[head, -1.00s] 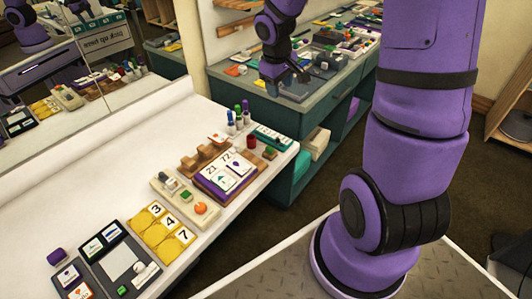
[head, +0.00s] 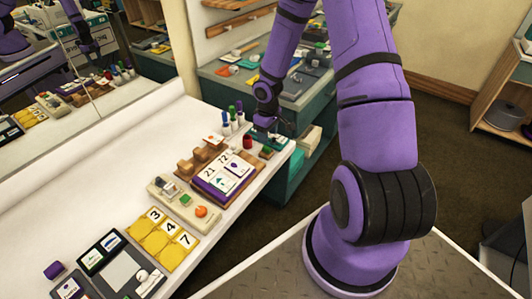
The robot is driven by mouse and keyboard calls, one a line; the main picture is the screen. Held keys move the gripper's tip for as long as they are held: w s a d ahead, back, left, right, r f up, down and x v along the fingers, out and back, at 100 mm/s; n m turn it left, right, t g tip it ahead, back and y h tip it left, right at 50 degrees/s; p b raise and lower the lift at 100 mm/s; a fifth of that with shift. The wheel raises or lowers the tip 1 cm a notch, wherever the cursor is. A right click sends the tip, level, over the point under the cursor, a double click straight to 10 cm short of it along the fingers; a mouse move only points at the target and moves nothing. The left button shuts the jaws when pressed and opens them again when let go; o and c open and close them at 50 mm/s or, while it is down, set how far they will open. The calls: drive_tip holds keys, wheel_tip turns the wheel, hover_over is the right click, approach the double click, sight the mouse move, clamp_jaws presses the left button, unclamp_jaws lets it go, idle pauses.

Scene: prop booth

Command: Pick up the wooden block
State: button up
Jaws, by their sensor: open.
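My gripper (head: 270,128) is small in the head view, open, above the teal tray (head: 282,142) at the table's far right corner. Its fingertips are hard to make out, and I see nothing held. A small brown block with a green top (head: 267,152) stands just in front of the gripper, near the table's edge. It may be the wooden block, but I cannot tell for sure. Several plain wooden pieces (head: 200,155) stand in a row further left, behind a board with number cards.
A red cylinder (head: 247,142) and several upright marker-like pieces (head: 226,124) stand left of the gripper. The number-card board (head: 221,183), a beige tray (head: 181,202) and yellow number tiles (head: 163,237) line the near edge.

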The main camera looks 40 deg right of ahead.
sight(266, 147)
drive_tip(key=shift+w+a+f, duration=0.1)
drive_tip(key=shift+f, duration=3.6)
drive_tip(key=shift+c, duration=0.5)
drive_tip(key=c, duration=0.5)
drive_tip(key=shift+r, duration=0.7)
drive_tip(key=shift+s+a+r, duration=0.1)
drive_tip(key=shift+s+r, duration=0.05)
drive_tip(key=shift+r, duration=0.45)
drive_tip(key=shift+s+r, duration=0.15)
drive_tip(key=shift+r, duration=0.45)
drive_tip(key=s+a+r, duration=0.1)
drive_tip(key=s+a, duration=0.1)
drive_tip(key=s, duration=1.3)
drive_tip(key=shift+r, duration=0.15)
